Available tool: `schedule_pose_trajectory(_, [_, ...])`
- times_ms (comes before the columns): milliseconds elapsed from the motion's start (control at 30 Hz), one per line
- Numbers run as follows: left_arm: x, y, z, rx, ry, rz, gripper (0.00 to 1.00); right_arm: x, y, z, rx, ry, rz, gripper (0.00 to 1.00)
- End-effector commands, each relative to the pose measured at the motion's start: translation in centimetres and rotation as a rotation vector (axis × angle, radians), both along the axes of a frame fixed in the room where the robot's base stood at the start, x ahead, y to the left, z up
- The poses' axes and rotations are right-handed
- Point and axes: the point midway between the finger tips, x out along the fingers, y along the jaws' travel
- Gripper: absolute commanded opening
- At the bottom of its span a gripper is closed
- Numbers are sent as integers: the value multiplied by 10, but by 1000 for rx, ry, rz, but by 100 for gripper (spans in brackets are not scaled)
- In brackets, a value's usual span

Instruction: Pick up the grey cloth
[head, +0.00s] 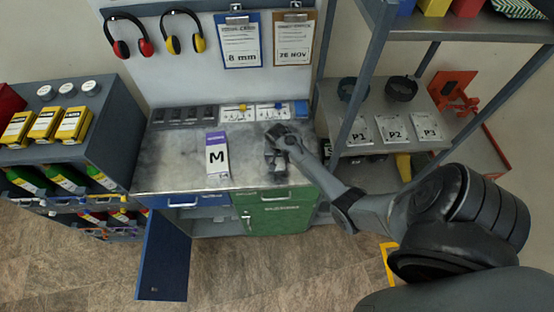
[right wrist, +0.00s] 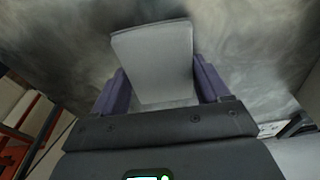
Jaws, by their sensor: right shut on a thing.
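The grey cloth (right wrist: 155,58) shows in the right wrist view as a pale grey, flat, folded piece between the purple fingers of my right gripper (right wrist: 160,82). The fingers are shut on it, one on each side. In the head view my right gripper (head: 275,158) is over the right part of the metal worktop (head: 188,172), and the cloth is hard to make out there. I cannot tell whether the cloth still touches the worktop. My left gripper is not in view.
Small bins (head: 185,115) line the back of the worktop. A metal shelf (head: 400,100) with plates stands at the right. A blue cabinet door (head: 162,258) hangs open below.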

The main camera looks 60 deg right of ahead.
Motion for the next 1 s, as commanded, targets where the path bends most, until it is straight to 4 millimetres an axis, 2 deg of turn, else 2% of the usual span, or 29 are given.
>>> schedule_pose_trajectory(333, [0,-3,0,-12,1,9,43,0,0,8,0,-1,0,46])
schedule_pose_trajectory(467, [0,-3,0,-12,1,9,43,1,0,23,0,-2,-1,46])
schedule_pose_trajectory(567, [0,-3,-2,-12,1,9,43,1,0,42,-1,-5,0,46])
schedule_pose_trajectory(1000, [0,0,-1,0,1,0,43,-80,4,87,1,-2,-2,46])
